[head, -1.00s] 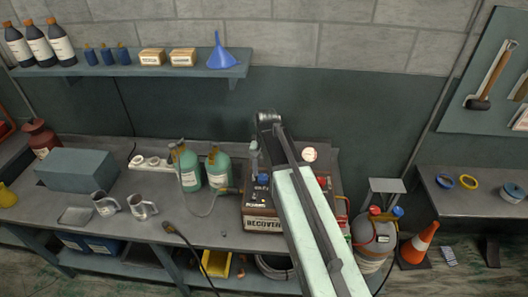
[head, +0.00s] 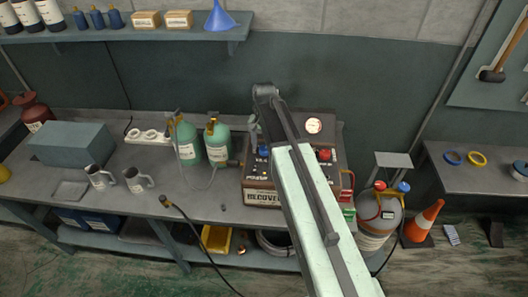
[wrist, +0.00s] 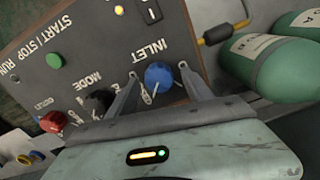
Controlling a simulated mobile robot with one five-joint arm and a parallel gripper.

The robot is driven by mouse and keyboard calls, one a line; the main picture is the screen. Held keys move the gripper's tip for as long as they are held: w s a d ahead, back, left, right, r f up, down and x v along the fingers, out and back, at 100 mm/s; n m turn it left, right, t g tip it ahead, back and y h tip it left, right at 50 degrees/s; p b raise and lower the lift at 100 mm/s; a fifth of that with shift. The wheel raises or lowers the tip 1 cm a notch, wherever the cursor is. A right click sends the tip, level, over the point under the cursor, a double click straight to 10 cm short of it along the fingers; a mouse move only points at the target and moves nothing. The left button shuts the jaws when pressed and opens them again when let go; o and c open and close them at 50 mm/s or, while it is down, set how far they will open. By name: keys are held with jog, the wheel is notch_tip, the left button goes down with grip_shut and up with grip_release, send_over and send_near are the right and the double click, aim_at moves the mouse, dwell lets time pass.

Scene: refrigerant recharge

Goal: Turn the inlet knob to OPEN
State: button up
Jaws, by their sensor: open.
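The blue inlet knob (wrist: 158,76) sits on the dark panel of the recovery machine (wrist: 80,45), under the white INLET label. In the head view the knob (head: 263,152) shows beside my arm, on the left of the machine (head: 262,197). In the wrist view my gripper (wrist: 158,71) is open, with one finger on each side of the knob. I cannot tell whether either finger touches it. White marks show near the knob, but its exact setting is unclear.
A black MODE knob (wrist: 98,102) is close to the left finger, with a red knob (wrist: 53,122) farther left. A green button (wrist: 54,61) and a switch (wrist: 150,10) are also on the panel. Green cylinders (wrist: 275,65) stand at the right.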

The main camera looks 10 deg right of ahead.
jog(key=shift+r, duration=0.1)
grip_shut()
jog(key=shift+n, duration=0.3)
jog(key=n, duration=1.2)
jog(key=shift+a+n, duration=0.1)
jog(key=shift+n, duration=2.5)
